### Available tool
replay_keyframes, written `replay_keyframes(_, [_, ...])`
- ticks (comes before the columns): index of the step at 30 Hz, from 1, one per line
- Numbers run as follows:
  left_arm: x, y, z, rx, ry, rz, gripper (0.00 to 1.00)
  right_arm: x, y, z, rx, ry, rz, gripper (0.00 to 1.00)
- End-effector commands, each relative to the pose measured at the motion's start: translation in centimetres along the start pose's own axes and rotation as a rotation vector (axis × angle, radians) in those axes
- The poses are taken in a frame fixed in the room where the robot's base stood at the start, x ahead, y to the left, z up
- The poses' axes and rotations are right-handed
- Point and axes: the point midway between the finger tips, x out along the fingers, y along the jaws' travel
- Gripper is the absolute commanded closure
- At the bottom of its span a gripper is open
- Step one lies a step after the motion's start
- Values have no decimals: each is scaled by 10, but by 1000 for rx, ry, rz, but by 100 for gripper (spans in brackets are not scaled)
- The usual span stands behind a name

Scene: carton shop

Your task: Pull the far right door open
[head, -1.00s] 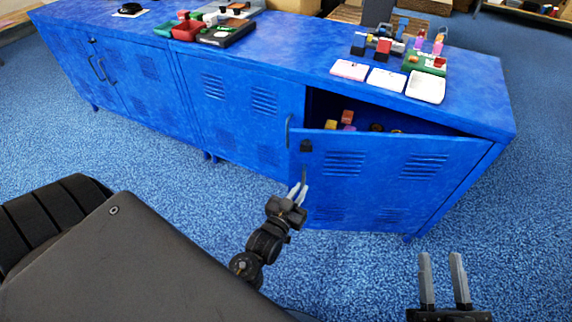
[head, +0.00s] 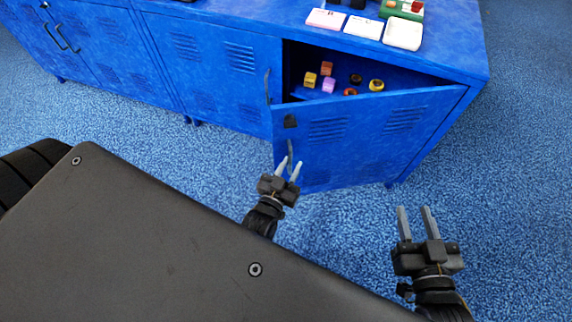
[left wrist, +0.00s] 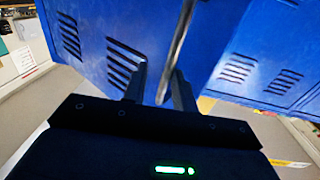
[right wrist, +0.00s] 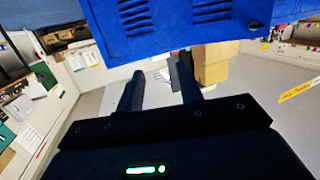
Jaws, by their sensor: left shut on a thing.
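The far right door (head: 345,135) of the blue cabinet stands partly open, swung out from its left edge, with the hinge side at the right. Its dark handle (head: 290,150) is near the door's free edge. My left gripper (head: 289,168) is at this handle, with its fingers on either side of it. In the left wrist view the handle (left wrist: 179,45) runs between the two fingers (left wrist: 160,85), and the gripper is shut on it. My right gripper (head: 415,208) is empty and open, over the floor to the right of the door.
Small coloured blocks and rings (head: 328,85) lie on the shelf inside. White cards (head: 363,27) lie on the cabinet top (head: 455,55). The neighbouring door (head: 210,70) is closed. Blue carpet (head: 500,200) is clear at the right.

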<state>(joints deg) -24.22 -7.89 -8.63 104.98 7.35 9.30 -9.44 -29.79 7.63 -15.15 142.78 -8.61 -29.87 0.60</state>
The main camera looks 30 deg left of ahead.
Motion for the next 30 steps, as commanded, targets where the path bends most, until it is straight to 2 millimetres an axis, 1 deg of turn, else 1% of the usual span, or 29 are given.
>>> replay_keyframes(1, [1,6,-1,-6,2,12,76,0,0,0,0,0,0,64])
replay_keyframes(3, [0,4,-1,-5,3,9,67,0,0,0,0,0,0,64])
replay_keyframes(11, [-2,-1,-1,-2,3,-1,67,0,0,0,0,0,0,64])
replay_keyframes(14, [-8,-2,-1,-1,2,-2,67,0,0,0,1,-8,2,64])
replay_keyframes(17, [-22,-2,-1,-1,0,-1,67,-2,6,9,3,-64,16,64])
replay_keyframes(24, [-70,0,-1,-2,-1,4,67,-8,16,30,12,-204,48,64])
replay_keyframes(27, [-86,1,-1,-2,0,5,67,-11,19,38,16,-248,58,64])
replay_keyframes(30, [-98,1,-1,-3,2,5,67,-13,22,42,19,-277,65,64])
